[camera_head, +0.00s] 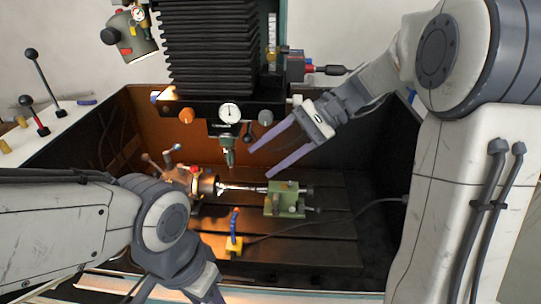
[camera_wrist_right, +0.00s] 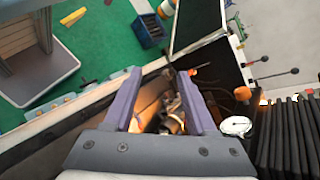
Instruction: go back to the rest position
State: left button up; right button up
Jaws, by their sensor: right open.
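My right gripper (camera_head: 260,163) is open and empty in the head view, reaching in from the upper right. Its two purple fingers hang in the air near the drill spindle (camera_head: 228,150), above the machine bed. In the right wrist view its fingers (camera_wrist_right: 158,75) stand apart with nothing gripped. The indexing chuck (camera_head: 206,185) holds a shiny rod (camera_head: 242,187) that runs to a green tailstock block (camera_head: 285,198). My left arm comes in from the left and bends down at the bottom edge, where its gripper is out of frame.
A dial gauge (camera_head: 229,113) and black bellows (camera_head: 210,50) rise behind the bed. Dark enclosure walls (camera_head: 375,150) bound the bed. A blue crate (camera_wrist_right: 149,30) sits on green floor.

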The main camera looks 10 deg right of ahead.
jog(key=s+a+f+n+h+b, duration=0.2)
jog(key=s+f+n+h+b, duration=0.1)
jog(key=s+f+n+h, duration=0.2)
jog(key=s+a+f+n+t+h+b, duration=0.1)
jog(key=s+f+n+h, duration=0.4)
jog(key=s+f+n, duration=0.5)
jog(key=s+a+f+b, duration=0.1)
jog(key=s+f+b, duration=0.1)
jog(key=s+f, duration=0.2)
jog(key=shift+a+h, duration=0.3)
jog(key=shift+a, duration=0.1)
